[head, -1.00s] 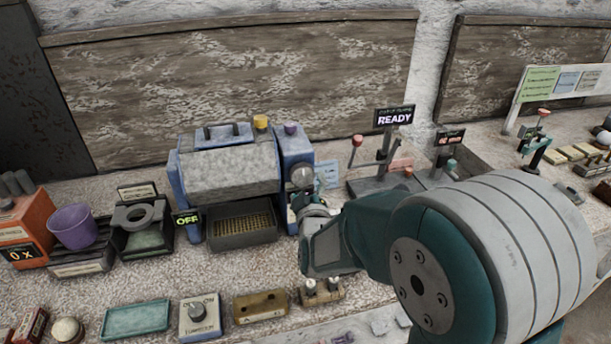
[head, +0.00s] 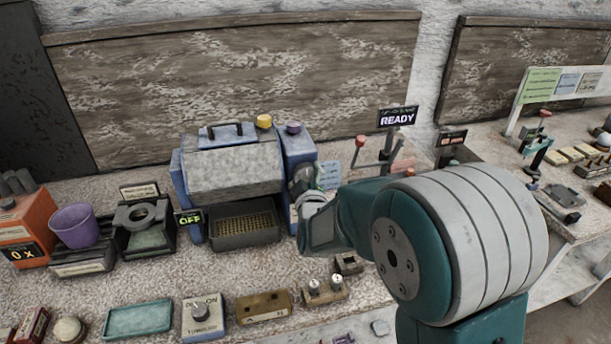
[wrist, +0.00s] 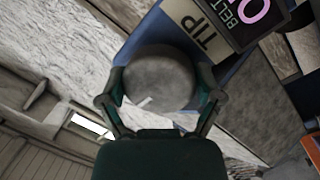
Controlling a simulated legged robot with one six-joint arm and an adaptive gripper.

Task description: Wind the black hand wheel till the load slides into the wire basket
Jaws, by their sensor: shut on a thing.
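The round hand wheel (wrist: 158,70) looks dark grey, with a white mark near its lower left edge in the wrist view. It sits on the blue machine's right-hand housing (head: 298,148). My gripper (head: 305,183) is shut on it, one finger on each side of its rim, as the wrist view shows. In the head view my gripper mostly hides the wheel. A dark tray with a yellowish mesh floor (head: 245,222), which may be the wire basket, stands below the grey hopper (head: 233,168). It looks empty. I cannot see a load.
A sign by the wheel reads TIP (wrist: 200,32), beside a lit BELT display (wrist: 243,15). The machine's small sign reads OFF (head: 190,219). A stand with a READY sign (head: 397,117) is at right. A purple cup (head: 73,226) and small boxes stand left and in front.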

